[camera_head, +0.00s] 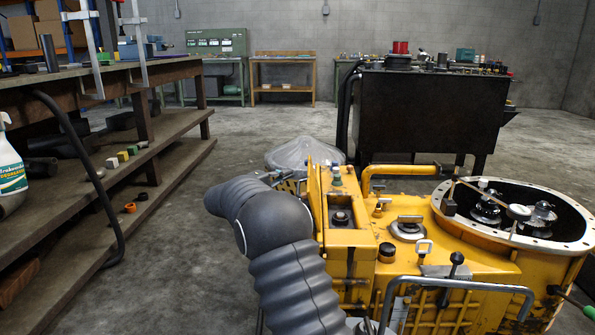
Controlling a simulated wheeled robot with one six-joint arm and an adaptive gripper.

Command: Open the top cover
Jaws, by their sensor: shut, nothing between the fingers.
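The yellow transmission housing (470,247) fills the lower right in the head view. A small round grey cap with a handle (408,228) sits flat on its top. A raised yellow box-shaped part (350,238) with a bolt on top stands left of the cap. I cannot tell for sure which part is the top cover. The big round flanged opening (450,231) at right is uncovered and shows metal gears (487,208) inside. My grey ribbed arm rises left of the housing and bends away to the upper left.
A bent grey tube (455,283) crosses the housing's front. A grey dome-shaped part (305,153) lies behind the housing. A black bench (430,110) stands farther back. A wooden workbench with shelves (175,127) runs along the left. The concrete floor between is clear.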

